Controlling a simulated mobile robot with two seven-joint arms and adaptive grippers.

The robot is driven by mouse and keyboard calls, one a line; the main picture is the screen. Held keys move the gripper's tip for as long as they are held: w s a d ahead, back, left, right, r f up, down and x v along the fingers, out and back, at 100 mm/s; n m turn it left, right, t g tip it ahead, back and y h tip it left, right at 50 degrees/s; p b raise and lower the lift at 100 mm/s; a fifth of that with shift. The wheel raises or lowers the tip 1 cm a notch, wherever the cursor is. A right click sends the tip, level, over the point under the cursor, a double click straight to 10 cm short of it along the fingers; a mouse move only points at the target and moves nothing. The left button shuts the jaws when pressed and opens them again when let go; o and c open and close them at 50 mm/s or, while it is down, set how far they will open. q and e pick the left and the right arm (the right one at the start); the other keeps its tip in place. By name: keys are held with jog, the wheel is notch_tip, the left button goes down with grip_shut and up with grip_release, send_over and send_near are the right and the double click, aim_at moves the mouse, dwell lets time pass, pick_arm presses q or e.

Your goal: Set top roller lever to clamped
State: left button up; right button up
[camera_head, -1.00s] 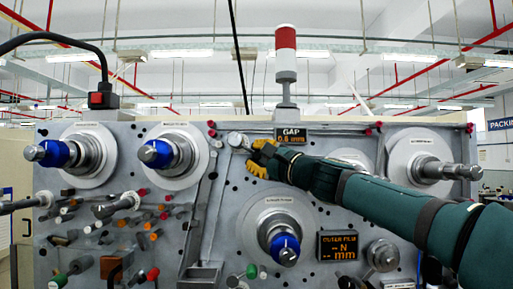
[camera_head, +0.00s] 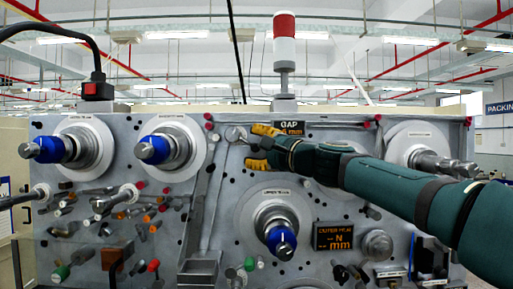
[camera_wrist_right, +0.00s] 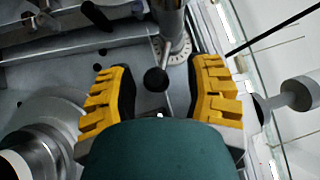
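My right gripper (camera_head: 257,146) is open in front of the panel, its two yellow fingers spread apart. In the right wrist view the gripper (camera_wrist_right: 163,90) has a black ball knob (camera_wrist_right: 156,80) between its fingers, touching neither as far as I can tell. The knob seems to be the end of a short lever, running towards a metal cylinder (camera_wrist_right: 171,18) with a marked, graduated base. In the head view a round metal fitting (camera_head: 235,134) shows just left of the fingers; the knob cannot be made out there. My left gripper is not in view.
The gap display (camera_head: 289,128) is partly covered by my right gripper. Blue-capped spindles (camera_head: 154,149) stick out at the left, and another spindle (camera_head: 281,240) below. A bare metal spindle (camera_head: 440,165) stands behind my right arm. Several small knobs crowd the lower left.

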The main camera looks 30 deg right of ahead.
jog(key=shift+s+d, duration=0.1)
jog(key=v, duration=1.2)
dwell(0.4)
